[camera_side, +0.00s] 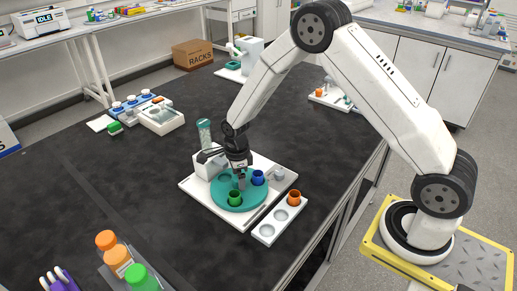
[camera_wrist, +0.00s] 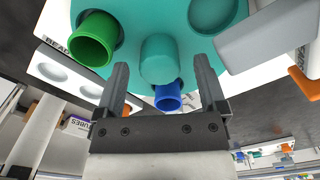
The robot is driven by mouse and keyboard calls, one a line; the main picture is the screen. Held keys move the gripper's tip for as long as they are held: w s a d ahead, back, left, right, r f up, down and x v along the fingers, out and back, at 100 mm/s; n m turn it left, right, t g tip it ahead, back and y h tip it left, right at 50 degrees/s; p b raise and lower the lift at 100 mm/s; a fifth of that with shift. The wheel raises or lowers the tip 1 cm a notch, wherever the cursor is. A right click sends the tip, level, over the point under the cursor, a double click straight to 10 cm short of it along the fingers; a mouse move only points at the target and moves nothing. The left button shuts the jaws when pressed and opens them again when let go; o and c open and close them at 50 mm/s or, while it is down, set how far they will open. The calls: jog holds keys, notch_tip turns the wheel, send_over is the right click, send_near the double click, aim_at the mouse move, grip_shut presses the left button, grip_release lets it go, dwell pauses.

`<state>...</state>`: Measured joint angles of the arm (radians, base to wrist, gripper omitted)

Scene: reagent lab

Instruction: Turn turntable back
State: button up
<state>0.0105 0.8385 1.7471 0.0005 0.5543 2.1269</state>
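The teal turntable (camera_side: 228,205) lies on a white base plate (camera_side: 207,206) in the side view. It carries a green cup (camera_side: 235,197) and a blue cup (camera_side: 257,178). In the wrist view its round raised knob (camera_wrist: 158,58) shows between my fingers, with the green cup (camera_wrist: 93,38) to the left and the blue cup (camera_wrist: 168,96) below. My gripper (camera_wrist: 162,68) is open, its fingers on either side of the knob with gaps visible. In the side view my gripper (camera_side: 241,184) is low over the turntable's middle and hides the knob. An empty well (camera_wrist: 213,12) also shows in the turntable.
A white rack (camera_side: 258,241) at the front right holds an orange cup (camera_side: 294,198) and has empty wells. A grey block (camera_side: 277,174) stands at the plate's right. A tall beaded container (camera_side: 204,132) stands behind. Bottles (camera_side: 106,240) stand at the front left.

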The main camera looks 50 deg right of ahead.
dwell(0.3)
jog(key=shift+r, duration=3.9)
jog(key=shift+s, duration=0.1)
jog(key=shift+r, duration=0.1)
jog(key=shift+s+r+n, duration=0.3)
jog(key=shift+s+n, duration=0.15)
jog(key=shift+n, duration=0.35)
jog(key=s+r+n+t, duration=0.1)
jog(key=s+r+n, duration=0.1)
jog(key=s+n, duration=0.6)
jog(key=s+r+n+t, duration=0.1)
jog(key=s+r+n, duration=0.2)
jog(key=s+n, duration=0.6)
jog(key=n, duration=0.5)
jog(key=shift+a+n+t, duration=0.25)
jog(key=shift+n+t, duration=0.05)
jog(key=shift+n, duration=0.1)
